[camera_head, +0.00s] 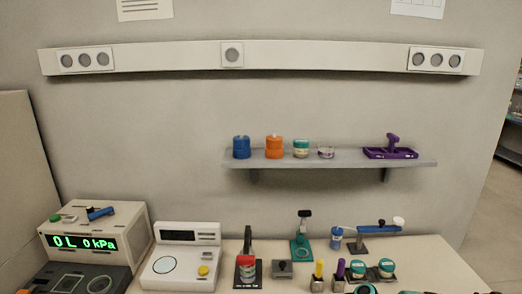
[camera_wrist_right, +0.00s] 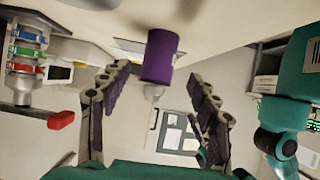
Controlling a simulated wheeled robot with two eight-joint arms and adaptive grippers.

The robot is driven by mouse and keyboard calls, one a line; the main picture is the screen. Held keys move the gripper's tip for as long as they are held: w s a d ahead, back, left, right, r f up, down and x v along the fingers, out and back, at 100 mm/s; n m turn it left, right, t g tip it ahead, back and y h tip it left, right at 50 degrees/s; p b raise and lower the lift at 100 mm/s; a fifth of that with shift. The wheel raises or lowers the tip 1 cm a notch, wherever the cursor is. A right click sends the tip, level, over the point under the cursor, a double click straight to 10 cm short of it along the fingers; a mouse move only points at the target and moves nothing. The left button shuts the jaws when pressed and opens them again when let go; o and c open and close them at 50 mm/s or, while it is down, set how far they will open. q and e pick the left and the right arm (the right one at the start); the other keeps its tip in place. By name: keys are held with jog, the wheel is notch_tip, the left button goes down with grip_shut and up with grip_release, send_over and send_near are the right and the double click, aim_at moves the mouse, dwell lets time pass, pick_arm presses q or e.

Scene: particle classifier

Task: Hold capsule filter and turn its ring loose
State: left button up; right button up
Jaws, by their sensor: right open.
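I cannot tell for certain which item is the capsule filter. My left gripper is not identifiable in either view.
In the head view a pressure box (camera_head: 84,242) and a white instrument (camera_head: 180,268) stand at left. Bottles with yellow (camera_head: 319,268) and purple (camera_head: 341,267) tops stand at the front. A wall shelf (camera_head: 350,161) holds jars and a purple rack (camera_head: 391,153).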

jog(key=b+x, duration=0.2)
jog(key=x, duration=0.4)
jog(key=shift+a+f, duration=0.15)
jog(key=shift+f, duration=0.05)
pick_arm(q)
jog(key=shift+f+b, duration=0.5)
jog(key=shift+f, duration=1.15)
pick_arm(e)
jog(key=shift+x, duration=0.75)
jog(key=shift+r, duration=0.1)
grip_shut()
pick_arm(q)
jog(key=c, duration=0.4)
